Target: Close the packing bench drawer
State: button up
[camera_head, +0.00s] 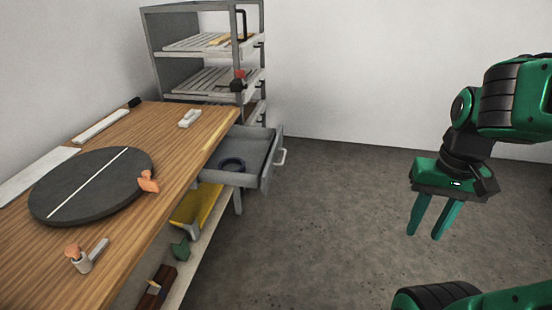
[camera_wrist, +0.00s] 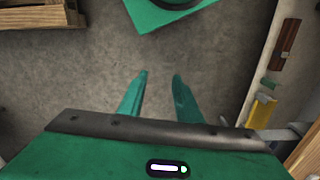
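The packing bench (camera_head: 112,255) has a wooden top and stands at the left in the head view. Its grey drawer (camera_head: 256,160) is pulled out on the far right side, with a light handle (camera_head: 281,156) on its front. A dark ring (camera_head: 232,164) lies in the drawer. My gripper (camera_head: 425,232) hangs over open floor to the right, well apart from the drawer, with fingers pointing down. In the wrist view the fingers (camera_wrist: 158,80) are spread with only floor between them. A small part of what seems the drawer (camera_wrist: 285,132) shows at the right edge.
On the bench are a dark round turntable (camera_head: 85,192), orange-topped items and a white block (camera_head: 190,118). A yellow bin (camera_head: 195,207) sits below. A grey shelf rack (camera_head: 205,50) stands behind. The floor (camera_head: 335,215) between drawer and gripper is clear. A wooden pallet or crate (camera_wrist: 40,15) shows in the wrist view.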

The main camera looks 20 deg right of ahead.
aim_at(260, 147)
jog(key=z, duration=0.05)
jog(key=k, duration=1.05)
jog(key=u, duration=0.35)
jog(key=i, duration=1.65)
jog(key=z, duration=0.55)
